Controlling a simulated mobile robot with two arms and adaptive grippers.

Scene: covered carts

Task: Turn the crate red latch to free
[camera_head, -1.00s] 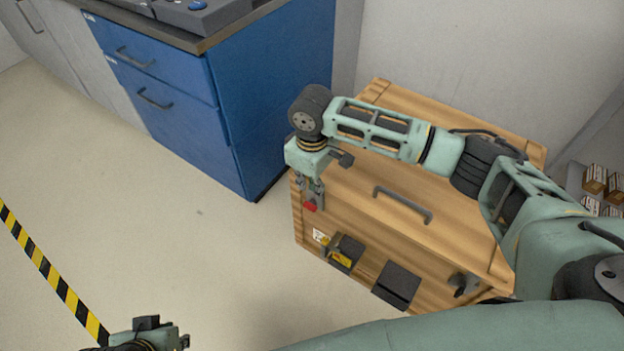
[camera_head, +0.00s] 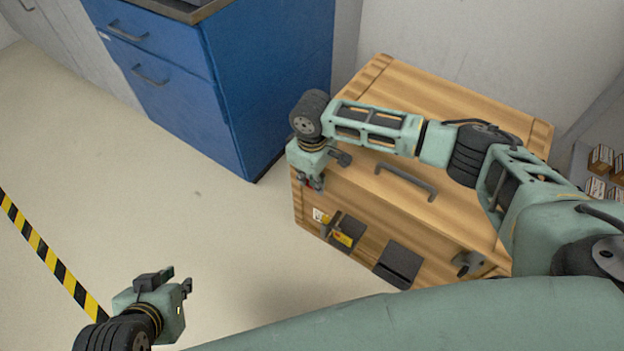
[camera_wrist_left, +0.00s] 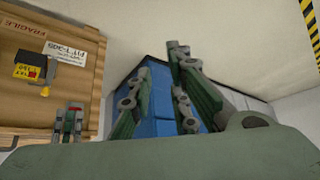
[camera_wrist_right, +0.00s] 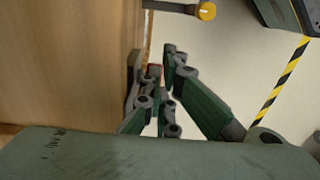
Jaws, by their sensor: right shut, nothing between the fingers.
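The wooden crate (camera_head: 360,205) stands against the wall, with a dark handle (camera_head: 405,180) on its lid. The red latch (camera_head: 305,183) shows as a small patch at the crate's left front corner, mostly hidden by my right gripper (camera_head: 311,184). A bit of red (camera_wrist_right: 154,70) also shows by the fingers in the right wrist view. My right gripper points down there and is shut; I cannot tell whether it touches the latch. My left gripper (camera_head: 178,279) is open and empty, away from the crate at lower left.
The crate front bears a black bracket with a yellow part (camera_head: 342,238), a dark plate (camera_head: 398,264) and a dark fitting (camera_head: 467,263). A blue cabinet (camera_head: 270,90) stands behind left. Small boxes (camera_head: 600,160) sit at right. The floor between my left gripper and the crate is clear.

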